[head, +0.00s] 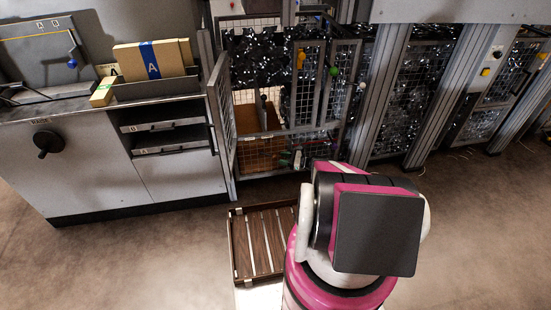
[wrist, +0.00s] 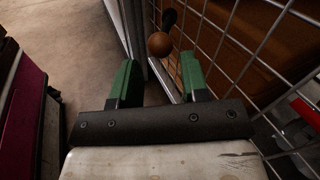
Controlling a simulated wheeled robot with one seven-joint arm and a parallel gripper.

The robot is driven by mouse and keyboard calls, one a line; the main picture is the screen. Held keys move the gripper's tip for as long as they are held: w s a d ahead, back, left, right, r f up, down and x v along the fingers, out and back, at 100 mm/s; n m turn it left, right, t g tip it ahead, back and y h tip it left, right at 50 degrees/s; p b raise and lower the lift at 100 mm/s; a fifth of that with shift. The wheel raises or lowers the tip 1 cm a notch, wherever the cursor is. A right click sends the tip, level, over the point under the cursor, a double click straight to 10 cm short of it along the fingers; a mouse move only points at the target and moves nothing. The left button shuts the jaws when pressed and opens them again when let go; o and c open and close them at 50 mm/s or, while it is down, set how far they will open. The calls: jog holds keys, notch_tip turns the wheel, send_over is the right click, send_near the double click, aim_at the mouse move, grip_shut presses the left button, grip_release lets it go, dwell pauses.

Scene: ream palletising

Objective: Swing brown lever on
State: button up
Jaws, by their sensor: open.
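The brown lever shows in the wrist view as a round brown knob (wrist: 160,44) on a short dark stem, beside the wire mesh and close to a grey post. My gripper (wrist: 160,72) has two green fingers, spread apart and empty. The knob appears just beyond the fingertips, in line with the gap between them; I cannot tell the exact distance. No contact shows. In the head view my arm covers part of the cage front, and I cannot make out the brown knob there.
Wire mesh (wrist: 257,60) runs close along the right finger. Floor (head: 120,250) at front left is clear.

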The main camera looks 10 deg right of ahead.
jog(key=shift+v, duration=1.9)
jog(key=shift+c, duration=0.3)
